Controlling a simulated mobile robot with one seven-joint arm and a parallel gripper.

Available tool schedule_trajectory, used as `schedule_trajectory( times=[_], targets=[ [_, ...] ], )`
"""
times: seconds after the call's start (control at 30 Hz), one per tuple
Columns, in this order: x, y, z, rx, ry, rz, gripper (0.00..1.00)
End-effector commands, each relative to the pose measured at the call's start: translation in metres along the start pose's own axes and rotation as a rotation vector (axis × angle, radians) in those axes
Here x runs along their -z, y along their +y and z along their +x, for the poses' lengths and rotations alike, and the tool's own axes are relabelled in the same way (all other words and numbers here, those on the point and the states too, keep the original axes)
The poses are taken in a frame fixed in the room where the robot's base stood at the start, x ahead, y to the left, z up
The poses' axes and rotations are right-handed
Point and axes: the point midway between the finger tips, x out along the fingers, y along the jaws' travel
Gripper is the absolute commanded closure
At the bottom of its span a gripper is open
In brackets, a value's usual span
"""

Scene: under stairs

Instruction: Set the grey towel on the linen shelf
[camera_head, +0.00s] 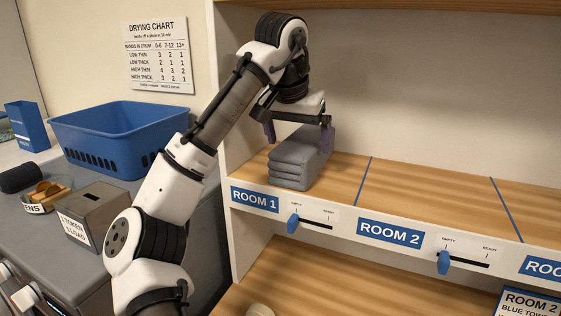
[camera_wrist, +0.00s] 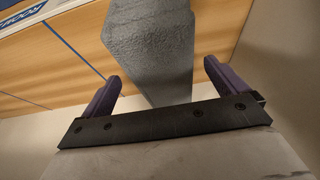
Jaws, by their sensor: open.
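The grey towel (camera_head: 297,162) is a folded stack lying on the linen shelf (camera_head: 395,188), in the section behind the ROOM 1 label. My gripper (camera_head: 296,134) is above the towel, with its purple fingers apart. In the wrist view the towel (camera_wrist: 150,50) lies beyond and between the two open fingers (camera_wrist: 160,85). The fingers do not close on it. Part of the towel's top is hidden by my gripper in the head view.
Blue lines divide the shelf, and the ROOM 2 section is bare. Sliders (camera_head: 293,223) sit on the shelf front. A blue basket (camera_head: 125,135), a token box (camera_head: 92,214) and a tray of tokens (camera_head: 47,193) stand on the grey machine top at left. An upper shelf (camera_head: 420,5) is overhead.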

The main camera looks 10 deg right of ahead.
Motion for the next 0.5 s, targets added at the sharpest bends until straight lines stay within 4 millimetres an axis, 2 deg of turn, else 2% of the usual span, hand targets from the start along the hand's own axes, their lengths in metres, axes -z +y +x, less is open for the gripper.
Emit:
schedule_trajectory(
  times=[0.03, 0.2, 0.33, 0.5],
  targets=[
    [-0.015, -0.002, -0.001, 0.006, 0.004, 0.0, 0.02],
    [-0.05, -0.001, -0.016, 0.005, 0.002, -0.001, 0.02],
    [-0.069, 0.0, -0.025, 0.002, 0.002, 0.0, 0.02],
    [-0.081, 0.0, -0.032, 0.001, 0.001, 0.0, 0.02]
  ],
)
